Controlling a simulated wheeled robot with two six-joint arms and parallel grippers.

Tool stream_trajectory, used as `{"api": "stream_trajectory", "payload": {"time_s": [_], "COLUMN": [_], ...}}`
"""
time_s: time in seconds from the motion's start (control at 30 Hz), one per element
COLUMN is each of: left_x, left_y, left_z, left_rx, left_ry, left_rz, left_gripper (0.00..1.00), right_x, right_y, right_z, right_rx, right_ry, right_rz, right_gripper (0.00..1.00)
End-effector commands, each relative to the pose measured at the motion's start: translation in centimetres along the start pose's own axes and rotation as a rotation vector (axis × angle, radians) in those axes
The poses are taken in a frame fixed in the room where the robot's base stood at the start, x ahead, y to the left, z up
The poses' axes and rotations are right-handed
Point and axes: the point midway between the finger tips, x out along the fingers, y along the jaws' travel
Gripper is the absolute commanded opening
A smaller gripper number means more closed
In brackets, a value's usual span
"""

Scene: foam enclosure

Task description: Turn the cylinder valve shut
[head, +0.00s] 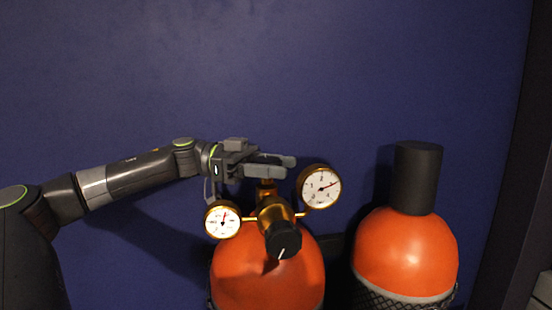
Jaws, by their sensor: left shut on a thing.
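My left gripper (284,166) reaches in from the left, level, at the top of the brass cylinder valve (266,188). It is shut on the valve's top; its fingers hide the part between them. The valve stands on the orange cylinder (266,275) at the lower middle. Its brass regulator (272,212) carries a black knob (283,240) with a white mark, facing me. My right gripper is not in view.
A small gauge (222,220) sits left of the regulator and a larger gauge (320,187) right of it, close to my gripper. A second orange cylinder (405,250) with a black cap (417,178) stands at the right. A dark blue wall (270,70) is behind.

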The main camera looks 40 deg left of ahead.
Motion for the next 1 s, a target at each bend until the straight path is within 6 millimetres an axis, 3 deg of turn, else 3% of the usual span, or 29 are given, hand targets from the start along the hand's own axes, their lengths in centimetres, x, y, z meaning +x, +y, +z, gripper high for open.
{"api": "stream_trajectory", "payload": {"time_s": [0.37, 0.4, 0.53, 0.83, 1.0], "left_x": [0.0, 0.0, 0.0, 0.0, 0.0], "left_y": [0.0, 0.0, 0.0, 0.0, 0.1], "left_z": [-0.1, -0.1, -0.1, -0.2, -1.6], "left_rx": [-0.001, -0.001, 0.0, 0.0, 0.003], "left_ry": [0.004, 0.004, 0.002, 0.001, 0.003], "left_rz": [0.0, 0.0, 0.001, 0.002, 0.003], "left_gripper": [0.26, 0.54, 0.7, 0.7, 0.7], "right_x": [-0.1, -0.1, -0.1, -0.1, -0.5], "right_y": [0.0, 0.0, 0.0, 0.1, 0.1], "right_z": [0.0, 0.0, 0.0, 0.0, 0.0], "right_rx": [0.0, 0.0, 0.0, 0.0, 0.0], "right_ry": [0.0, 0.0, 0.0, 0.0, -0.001], "right_rz": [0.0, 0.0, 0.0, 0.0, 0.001], "right_gripper": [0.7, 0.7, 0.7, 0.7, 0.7]}}
